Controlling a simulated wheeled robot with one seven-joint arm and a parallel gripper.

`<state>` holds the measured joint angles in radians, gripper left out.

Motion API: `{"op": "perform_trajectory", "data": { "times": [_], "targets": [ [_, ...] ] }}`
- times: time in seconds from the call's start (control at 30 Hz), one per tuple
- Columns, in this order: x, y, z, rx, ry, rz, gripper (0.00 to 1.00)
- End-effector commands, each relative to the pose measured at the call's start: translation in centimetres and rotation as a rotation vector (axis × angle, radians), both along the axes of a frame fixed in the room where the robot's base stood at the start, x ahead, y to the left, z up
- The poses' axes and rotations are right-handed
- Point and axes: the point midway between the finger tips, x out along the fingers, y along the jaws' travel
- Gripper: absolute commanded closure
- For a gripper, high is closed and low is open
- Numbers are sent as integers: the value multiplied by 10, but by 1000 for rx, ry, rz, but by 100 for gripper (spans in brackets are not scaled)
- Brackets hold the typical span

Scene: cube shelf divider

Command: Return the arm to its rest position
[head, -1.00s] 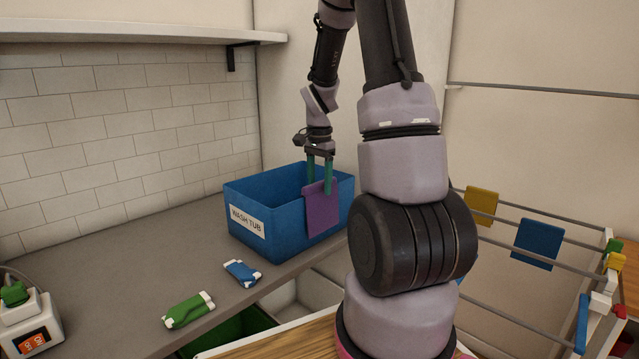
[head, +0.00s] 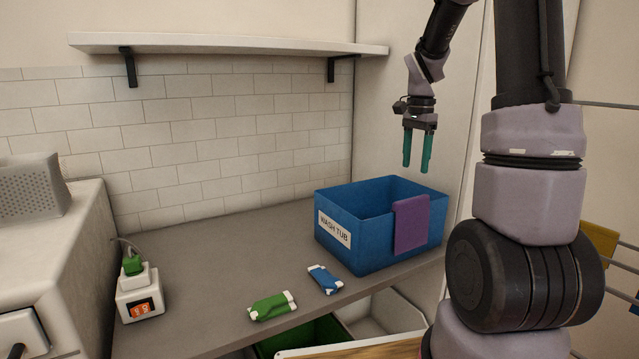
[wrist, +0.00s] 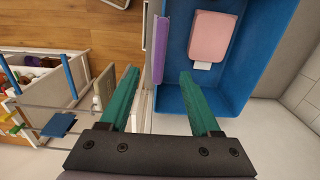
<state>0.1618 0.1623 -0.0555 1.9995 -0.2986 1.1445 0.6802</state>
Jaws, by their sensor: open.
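My gripper (head: 417,152) is open and empty, with its green fingers pointing down, above the blue wash tub (head: 345,255) in the head view. It is apart from the tub. A purple cloth (head: 411,225) hangs over the tub's front rim. In the wrist view my gripper (wrist: 157,88) shows two spread fingers with nothing between them. There the purple cloth (wrist: 161,50) is seen edge-on along the rim, beyond the fingertips. A pink item with a white tab (wrist: 212,38) lies inside the tub.
A green packet (head: 272,306) and a blue packet (head: 324,279) lie on the grey counter (head: 215,262). A white device with a lit display (head: 139,300) stands at left. A wall shelf (head: 230,44) is above. A rack with hanging cloths (head: 600,243) is at right.

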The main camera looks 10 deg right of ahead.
Motion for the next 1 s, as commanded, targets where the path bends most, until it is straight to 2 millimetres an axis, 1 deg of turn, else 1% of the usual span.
{"op": "perform_trajectory", "data": {
  "times": [0.07, 0.17, 0.27, 0.3, 0.37, 0.4, 0.47, 0.5, 0.6, 0.73, 0.83, 1.0],
  "targets": [
    [-5, 6, 10, 2, -26, 28, 36],
    [-20, 22, 32, 9, -87, 105, 36],
    [-45, 44, 59, 11, -176, 218, 36],
    [-56, 53, 69, 11, -213, 267, 36],
    [-73, 65, 82, 7, -268, 341, 36],
    [-85, 74, 89, 4, -306, 388, 36],
    [-103, 85, 99, -5, -361, 461, 36],
    [-115, 92, 105, -11, -398, 506, 36],
    [-144, 108, 115, -34, -486, 619, 36],
    [-173, 123, 120, -64, -576, 734, 36],
    [-187, 129, 121, -83, -621, 789, 36],
    [-195, 132, 121, -97, -649, 827, 36]
  ]
}}
